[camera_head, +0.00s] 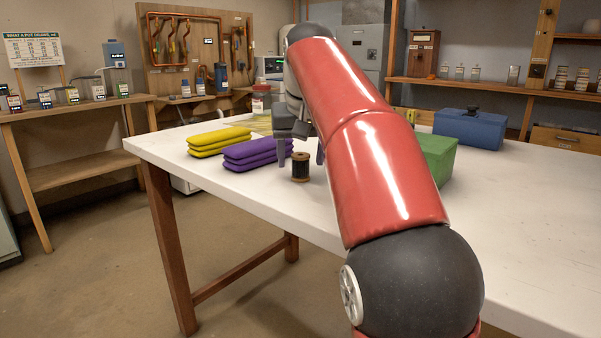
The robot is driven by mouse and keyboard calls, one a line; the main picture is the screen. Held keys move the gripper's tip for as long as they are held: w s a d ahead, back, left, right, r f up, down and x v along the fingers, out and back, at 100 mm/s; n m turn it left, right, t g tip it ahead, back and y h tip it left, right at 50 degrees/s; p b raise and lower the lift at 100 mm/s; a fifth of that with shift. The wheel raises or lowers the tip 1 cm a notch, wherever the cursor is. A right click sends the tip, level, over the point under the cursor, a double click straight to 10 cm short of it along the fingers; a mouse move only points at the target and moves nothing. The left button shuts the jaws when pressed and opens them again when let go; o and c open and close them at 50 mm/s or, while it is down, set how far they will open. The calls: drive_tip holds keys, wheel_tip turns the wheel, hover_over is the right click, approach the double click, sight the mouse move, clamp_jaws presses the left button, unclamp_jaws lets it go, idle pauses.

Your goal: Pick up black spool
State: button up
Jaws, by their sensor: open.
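The black spool (300,167) stands upright on the white table, with dark thread around its middle and brown ends. My gripper (301,153) is open, fingers pointing down, just above and around the spool's position in the picture. One finger shows to the left of the spool and the other to its right, partly behind my red arm. I cannot tell whether the fingers are level with the spool in depth or touch it.
Purple folded cloths (257,152) lie close to the left of the spool, with yellow cloths (219,141) beyond. A jar (262,108) stands behind. A green box (437,157) and a blue box (470,128) stand right of my arm. The white table (235,186) is clear at its front left.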

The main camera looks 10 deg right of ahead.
drive_tip(key=shift+x, duration=1.05)
drive_tip(key=c, duration=1.1)
drive_tip(key=shift+o, duration=0.2)
drive_tip(key=shift+r, duration=0.15)
